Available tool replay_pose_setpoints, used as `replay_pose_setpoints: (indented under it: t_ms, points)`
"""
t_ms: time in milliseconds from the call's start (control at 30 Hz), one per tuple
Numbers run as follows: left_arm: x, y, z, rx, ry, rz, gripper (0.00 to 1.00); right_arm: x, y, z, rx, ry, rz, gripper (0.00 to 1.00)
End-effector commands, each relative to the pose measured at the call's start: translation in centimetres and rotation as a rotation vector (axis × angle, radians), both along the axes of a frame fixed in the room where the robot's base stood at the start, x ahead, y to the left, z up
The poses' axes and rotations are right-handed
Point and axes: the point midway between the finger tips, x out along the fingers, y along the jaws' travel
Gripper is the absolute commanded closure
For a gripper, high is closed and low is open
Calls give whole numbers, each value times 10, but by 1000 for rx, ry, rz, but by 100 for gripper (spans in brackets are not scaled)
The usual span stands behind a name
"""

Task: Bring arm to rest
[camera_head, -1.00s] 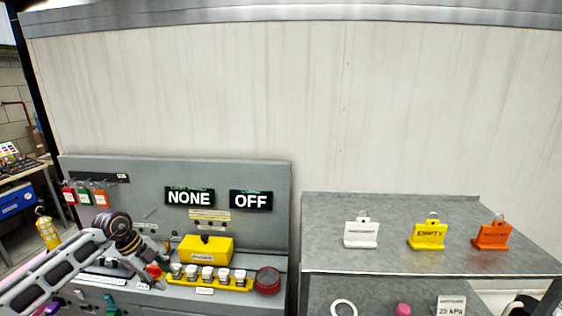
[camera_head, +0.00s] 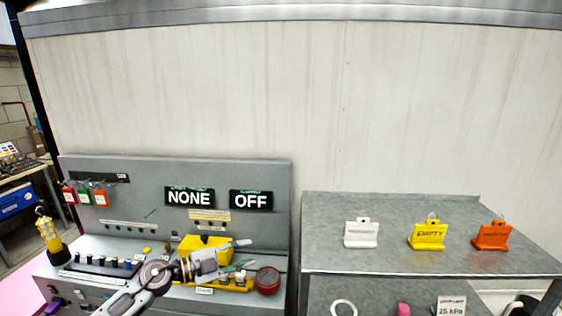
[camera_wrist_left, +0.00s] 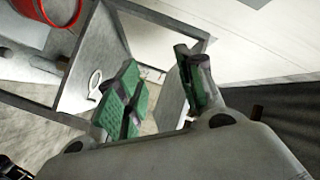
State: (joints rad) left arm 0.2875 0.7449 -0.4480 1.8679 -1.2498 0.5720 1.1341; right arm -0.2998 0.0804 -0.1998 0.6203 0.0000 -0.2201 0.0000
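My left gripper (camera_head: 246,253) is in front of the control panel in the head view, pointing right, with its two fingers spread and nothing seen between them. It hides part of the yellow box (camera_head: 190,244) and some of the row of buttons below. Whether it touches the box cannot be told. In the left wrist view the green-padded fingers of my left gripper (camera_wrist_left: 160,84) stand apart. My left arm (camera_head: 137,297) comes up from the bottom left. My right gripper is in neither view.
The grey panel (camera_head: 145,172) carries NONE and OFF signs and a red round button (camera_head: 267,280). Space above the shelf is clear.

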Motion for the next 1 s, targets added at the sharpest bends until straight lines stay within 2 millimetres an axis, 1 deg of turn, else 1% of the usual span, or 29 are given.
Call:
replay_pose_setpoints:
  t_ms: [33,133,267,400,533,767,867,1000]
  points:
    - [-1,-4,6,-45,-12,21,62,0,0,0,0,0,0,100]
    - [0,-7,18,-128,-36,78,62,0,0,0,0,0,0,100]
    - [1,-6,33,-229,-57,165,62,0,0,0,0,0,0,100]
    - [3,2,42,-325,-63,270,62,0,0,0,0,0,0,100]
    - [5,13,47,-400,-53,378,62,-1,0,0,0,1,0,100]
    - [5,41,42,-502,1,582,62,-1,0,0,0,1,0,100]
    - [3,54,34,-533,39,674,62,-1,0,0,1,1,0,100]
    - [-2,73,18,-559,107,803,62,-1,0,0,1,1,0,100]
